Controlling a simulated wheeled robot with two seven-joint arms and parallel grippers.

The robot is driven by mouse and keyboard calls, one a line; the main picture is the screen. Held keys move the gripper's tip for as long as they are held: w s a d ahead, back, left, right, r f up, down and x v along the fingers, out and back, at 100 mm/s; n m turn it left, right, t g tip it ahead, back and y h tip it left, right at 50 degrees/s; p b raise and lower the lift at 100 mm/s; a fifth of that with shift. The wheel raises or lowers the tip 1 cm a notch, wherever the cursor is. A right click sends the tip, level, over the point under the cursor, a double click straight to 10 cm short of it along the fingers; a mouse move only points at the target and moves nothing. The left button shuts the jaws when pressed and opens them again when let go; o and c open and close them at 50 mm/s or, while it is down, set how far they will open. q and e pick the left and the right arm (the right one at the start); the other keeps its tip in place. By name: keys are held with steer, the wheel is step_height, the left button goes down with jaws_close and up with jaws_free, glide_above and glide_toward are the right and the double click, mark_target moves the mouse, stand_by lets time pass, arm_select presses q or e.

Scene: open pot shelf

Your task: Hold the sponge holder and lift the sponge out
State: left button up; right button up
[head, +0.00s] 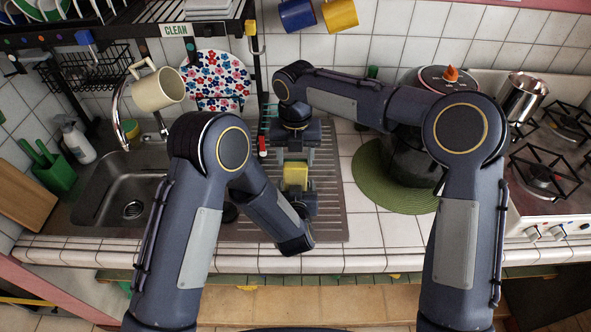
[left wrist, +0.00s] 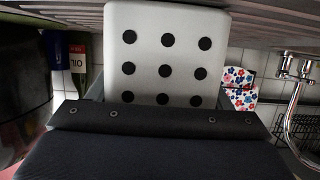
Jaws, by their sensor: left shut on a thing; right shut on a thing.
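The yellow sponge (head: 295,174) shows small in the middle of the head view, over the ribbed drainboard. My right gripper (head: 294,158) reaches in from behind and is shut on the sponge; its fingers hide part of the contact. The sponge holder (left wrist: 165,45) is a white block with rows of round black holes, filling the upper middle of the left wrist view. My left gripper (head: 298,188) is shut on the holder from the front. In the head view the holder is mostly hidden by the sponge and gripper. I cannot tell how deep the sponge sits.
The sink (head: 133,205) lies left of the drainboard (head: 328,205), with a tap above it. A flowered plate (head: 216,80) stands behind. Right of the drainboard are a green round mat (head: 385,190) with a dark pot and the stove (head: 545,175). A small red-capped thing (head: 262,147) stands near the right gripper.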

steer(key=shift+r, duration=1.25)
arm_select(q)
steer(key=o, duration=1.1)
steer(key=v, duration=1)
steer(key=shift+s+r, duration=0.15)
steer(key=shift+s, duration=0.15)
steer(key=shift+s+r, duration=0.2)
steer(key=shift+s, duration=0.45)
